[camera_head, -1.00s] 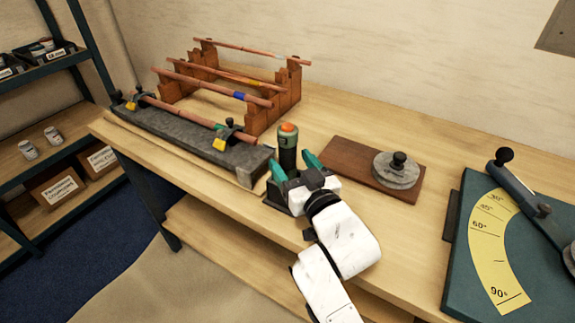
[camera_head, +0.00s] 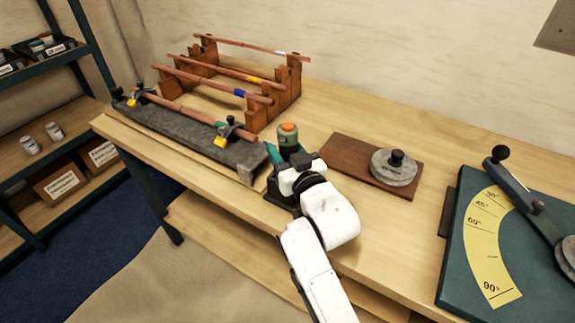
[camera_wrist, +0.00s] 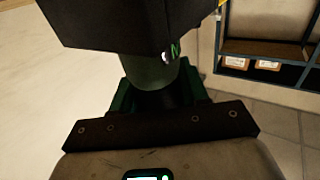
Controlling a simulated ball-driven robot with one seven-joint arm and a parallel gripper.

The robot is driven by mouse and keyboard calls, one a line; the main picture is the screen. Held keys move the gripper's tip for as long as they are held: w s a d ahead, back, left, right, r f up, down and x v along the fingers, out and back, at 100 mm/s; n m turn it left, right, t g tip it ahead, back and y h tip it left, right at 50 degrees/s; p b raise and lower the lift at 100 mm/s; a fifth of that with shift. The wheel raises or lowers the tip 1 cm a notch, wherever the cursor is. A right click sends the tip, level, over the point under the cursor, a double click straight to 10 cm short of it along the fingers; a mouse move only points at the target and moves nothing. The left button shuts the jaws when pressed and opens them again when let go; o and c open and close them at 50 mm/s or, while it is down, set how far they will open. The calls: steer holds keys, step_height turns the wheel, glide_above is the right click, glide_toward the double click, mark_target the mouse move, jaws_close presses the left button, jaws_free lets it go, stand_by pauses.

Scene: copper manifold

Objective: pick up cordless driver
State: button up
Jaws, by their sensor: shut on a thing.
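The cordless driver (camera_head: 288,137) is a dark green upright cylinder with an orange top, near the front edge of the workbench. A black block (camera_head: 277,190) shows at its base. My gripper (camera_head: 288,157) is shut on the driver's body, with its green fingers on either side and the white wrist in front. In the wrist view the driver's green cylinder (camera_wrist: 152,73) sits between my green fingers (camera_wrist: 160,92). A large dark block (camera_wrist: 135,25) fills the top of that view. Whether the driver's base is touching the bench is hidden.
A grey bar with clamps (camera_head: 190,137) lies left of my gripper on the workbench (camera_head: 400,240). A wooden rack (camera_head: 268,110) with copper pipes stands behind. A brown board (camera_head: 345,158) carries a grey disc (camera_head: 393,168). A green angle bender (camera_head: 480,250) is far right.

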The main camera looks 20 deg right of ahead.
mark_target(284, 123)
steer(key=shift+r, duration=0.1)
steer(key=c, duration=0.5)
steer(key=shift+o, duration=0.2)
step_height(284, 123, up, 10)
steer(key=shift+f+p, duration=0.25)
steer(key=shift+p, duration=0.05)
step_height(284, 123, up, 10)
steer(key=p, duration=0.7)
steer(key=shift+f+p, duration=0.2)
steer(key=shift+p, duration=0.2)
steer(key=shift+f, duration=0.1)
